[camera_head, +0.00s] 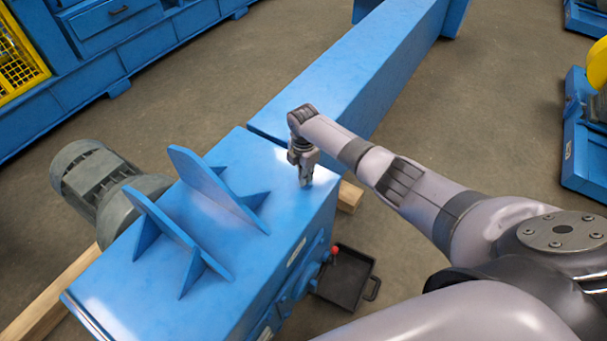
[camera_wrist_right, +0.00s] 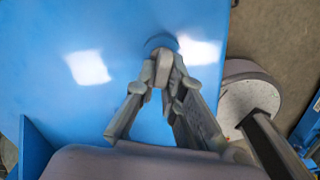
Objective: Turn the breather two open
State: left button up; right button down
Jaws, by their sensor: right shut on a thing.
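My right gripper (camera_head: 306,181) reaches down to the top of the blue gearbox housing (camera_head: 250,290), near its far right corner. In the right wrist view, my right gripper's fingers (camera_wrist_right: 164,72) are shut on the breather (camera_wrist_right: 161,41), seen as a small round blue-grey piece at the fingertips against the blue top. The fingers cover most of the breather, and its turned position cannot be told. In the head view, the gripper hides it. My left gripper is not in view.
Two upright blue brackets (camera_head: 215,185) stand on the housing left of my gripper. A grey motor (camera_head: 90,180) is at its left. A black tray (camera_head: 345,280) lies on the floor near a red knob (camera_head: 334,250). A long blue beam (camera_head: 350,80) runs behind.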

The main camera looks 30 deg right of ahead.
jog(key=shift+s+f+n, duration=0.15)
jog(key=shift+n, duration=0.15)
dwell(0.4)
jog(key=c, duration=1.7)
grip_release()
notch_tip(320, 180, up, 12)
jog(key=shift+r, duration=0.1)
